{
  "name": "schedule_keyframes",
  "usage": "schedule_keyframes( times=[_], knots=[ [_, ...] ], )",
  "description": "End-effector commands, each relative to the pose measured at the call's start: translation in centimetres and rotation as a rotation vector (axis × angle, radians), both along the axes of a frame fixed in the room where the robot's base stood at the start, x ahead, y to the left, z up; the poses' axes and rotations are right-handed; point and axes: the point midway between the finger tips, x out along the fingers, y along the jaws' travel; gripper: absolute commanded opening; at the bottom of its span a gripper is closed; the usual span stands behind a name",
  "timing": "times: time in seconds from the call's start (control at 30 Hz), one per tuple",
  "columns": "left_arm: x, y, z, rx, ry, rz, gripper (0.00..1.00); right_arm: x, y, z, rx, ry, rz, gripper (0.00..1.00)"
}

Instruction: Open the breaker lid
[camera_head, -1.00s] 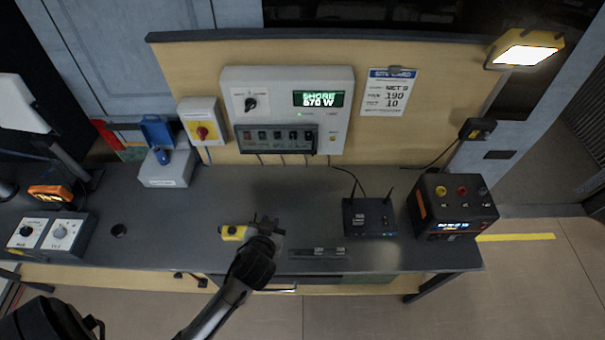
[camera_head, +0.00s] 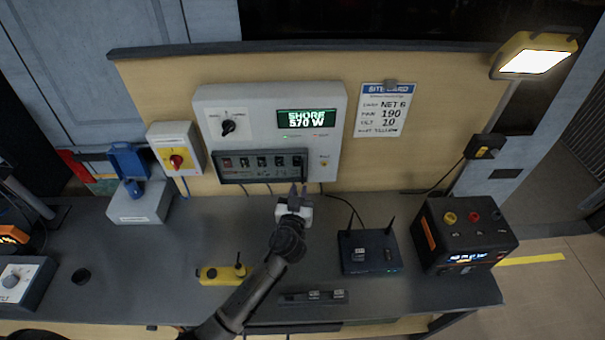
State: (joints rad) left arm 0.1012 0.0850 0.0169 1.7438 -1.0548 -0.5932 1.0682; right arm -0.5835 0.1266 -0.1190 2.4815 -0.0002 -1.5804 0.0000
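The breaker lid (camera_head: 262,166) is a dark, see-through cover over a row of breakers on the lower part of the grey power panel (camera_head: 212,110). It looks shut, lying flat against the panel front. My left gripper (camera_head: 298,188) is just below and in front of the lid's right end, pointing at the panel. Its two fingers stand a little apart with nothing visible between them. It appears clear of the lid, though the exact depth gap cannot be told. My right gripper is not in view.
A yellow hand controller (camera_head: 222,275) lies on the dark bench (camera_head: 150,285). A black router (camera_head: 370,252) with antennas and a black power box (camera_head: 462,235) stand to the right. A grey socket box (camera_head: 140,203) and a yellow-red switch (camera_head: 177,160) are left of the panel.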

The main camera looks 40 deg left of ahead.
Motion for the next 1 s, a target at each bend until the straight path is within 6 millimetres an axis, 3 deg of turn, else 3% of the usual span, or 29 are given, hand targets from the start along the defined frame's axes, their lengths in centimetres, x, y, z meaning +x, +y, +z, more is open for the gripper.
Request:
schedule_keyframes(
  times=[0.2,0.4,0.93,1.0],
  knots=[
    [3.2,1.9,0.1,0.003,0.001,0.0,0.2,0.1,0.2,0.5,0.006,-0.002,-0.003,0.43],
    [5.1,3.1,0.0,0.001,0.001,0.001,0.2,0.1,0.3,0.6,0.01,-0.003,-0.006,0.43],
    [6.1,3.6,0.0,-0.001,0.001,0.0,0.2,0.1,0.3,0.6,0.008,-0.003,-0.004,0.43],
    [6.1,3.6,0.0,-0.001,0.001,0.0,0.13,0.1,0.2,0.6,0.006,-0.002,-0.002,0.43]
  ],
)
